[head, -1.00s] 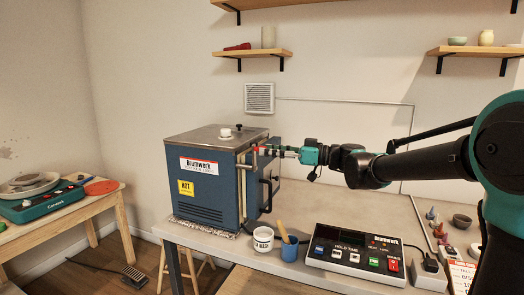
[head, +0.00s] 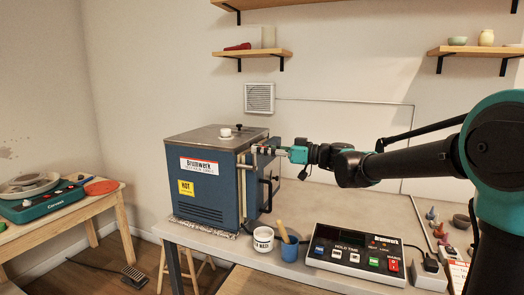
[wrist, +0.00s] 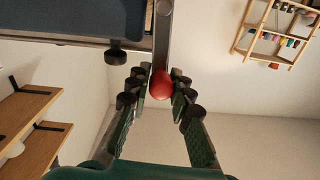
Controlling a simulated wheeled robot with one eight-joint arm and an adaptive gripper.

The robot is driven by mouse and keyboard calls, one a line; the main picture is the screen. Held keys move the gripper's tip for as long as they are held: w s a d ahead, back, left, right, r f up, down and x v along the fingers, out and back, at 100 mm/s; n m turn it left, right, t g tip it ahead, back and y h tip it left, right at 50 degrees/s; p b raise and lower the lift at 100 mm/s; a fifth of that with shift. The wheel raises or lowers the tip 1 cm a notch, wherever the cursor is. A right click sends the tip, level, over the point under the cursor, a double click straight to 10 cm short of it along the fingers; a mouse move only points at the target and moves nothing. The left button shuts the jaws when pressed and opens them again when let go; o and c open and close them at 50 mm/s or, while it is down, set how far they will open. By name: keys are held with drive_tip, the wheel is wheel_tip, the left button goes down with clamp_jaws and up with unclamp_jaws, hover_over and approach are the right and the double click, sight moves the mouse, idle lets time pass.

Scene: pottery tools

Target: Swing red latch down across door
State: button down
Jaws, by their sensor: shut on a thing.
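The blue kiln (head: 208,200) stands on the table, with its door on the right side and a dark door handle (head: 268,190). The latch is a grey metal bar (wrist: 164,38) ending in a red knob (wrist: 161,86). In the wrist view, my gripper (wrist: 158,90) has its dark padded fingers closed around the red knob. In the head view, my gripper (head: 275,151) reaches in from the right at the kiln's upper door edge. The latch's red part there is small and partly hidden, so its exact angle is unclear.
A white mug (head: 263,239), a blue cup (head: 289,250) with a wooden tool, and a control box (head: 354,252) stand right of the kiln. Small pottery pieces (head: 437,227) lie farther right. Shelves hang above.

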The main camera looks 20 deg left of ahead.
sight(261, 161)
idle(0.4)
drive_tip(key=w+f+m, duration=0.1)
drive_tip(key=w+m, duration=0.1)
drive_tip(key=m, duration=0.3)
drive_tip(key=w+f+m, duration=0.2)
drive_tip(key=m, duration=0.3)
drive_tip(key=w+f+m, duration=0.1)
drive_tip(key=w+m, duration=0.2)
drive_tip(key=m, duration=0.2)
drive_tip(key=shift+w+d+f+t+y, duration=0.1)
drive_tip(key=shift+d+f+t+y, duration=0.15)
drive_tip(key=shift+f+t+y, duration=0.05)
drive_tip(key=shift+w+f+m, duration=0.15)
drive_tip(key=shift+f+m, duration=0.5)
drive_tip(key=shift+m, duration=0.5)
drive_tip(key=shift+w+f+m, duration=0.1)
drive_tip(key=shift+f+m, duration=0.5)
drive_tip(key=shift+m, duration=0.55)
drive_tip(key=c, duration=1.4)
unclamp_jaws()
drive_tip(key=shift+o, duration=0.2)
drive_tip(key=shift+d, duration=0.1)
